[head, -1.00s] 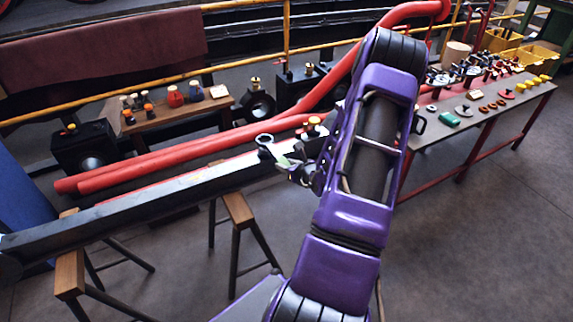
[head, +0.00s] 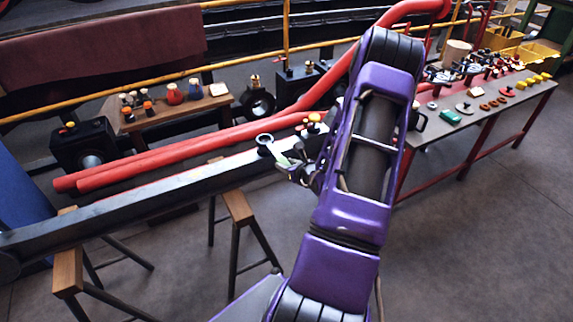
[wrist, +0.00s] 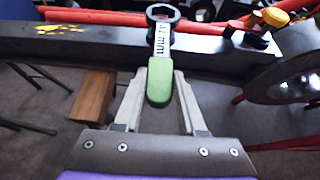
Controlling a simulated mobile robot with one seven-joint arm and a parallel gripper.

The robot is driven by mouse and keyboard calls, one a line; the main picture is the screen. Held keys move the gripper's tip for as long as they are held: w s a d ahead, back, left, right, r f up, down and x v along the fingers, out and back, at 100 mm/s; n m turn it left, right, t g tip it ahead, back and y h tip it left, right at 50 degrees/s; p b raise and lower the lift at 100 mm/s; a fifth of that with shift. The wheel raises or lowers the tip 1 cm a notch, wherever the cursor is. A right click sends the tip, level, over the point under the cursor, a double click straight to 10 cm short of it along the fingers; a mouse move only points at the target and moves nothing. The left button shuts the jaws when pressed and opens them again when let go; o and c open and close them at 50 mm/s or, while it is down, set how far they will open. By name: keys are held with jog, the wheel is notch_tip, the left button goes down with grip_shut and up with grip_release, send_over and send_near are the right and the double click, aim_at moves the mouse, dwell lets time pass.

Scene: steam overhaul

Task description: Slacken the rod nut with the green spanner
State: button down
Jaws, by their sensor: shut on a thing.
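The green spanner (wrist: 160,82) has a green handle, a pale shank with "mm" lettering and a dark ring end. My gripper (wrist: 160,100) is shut on the green handle, one pale finger on each side. In the head view, my gripper (head: 296,170) is partly hidden by my arm, and the spanner's ring end (head: 264,141) shows over the long dark rod (head: 150,197). A dark round fitting on the rod's bright end, perhaps the rod nut (wrist: 252,41), sits right of the spanner in the wrist view. I cannot tell whether the ring encloses anything.
The rod rests on wooden-topped trestles (head: 238,207). Red pipes (head: 200,155) run behind it. Red and yellow caps (wrist: 274,16) stand near its bright end. A long bench (head: 435,130) with many small parts is at the right.

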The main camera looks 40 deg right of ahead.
jog(key=shift+f+b, duration=0.8)
jog(key=shift+f, duration=0.4)
dwell(0.3)
jog(key=shift+s+d+n+t+y, duration=0.1)
jog(key=shift+d+n+t+y, duration=0.2)
jog(key=shift+d+n+y, duration=0.65)
jog(key=shift+d, duration=0.15)
jog(key=shift+d+n+y+p, duration=0.3)
jog(key=shift+d+n+y, duration=0.35)
jog(key=shift+d, duration=0.35)
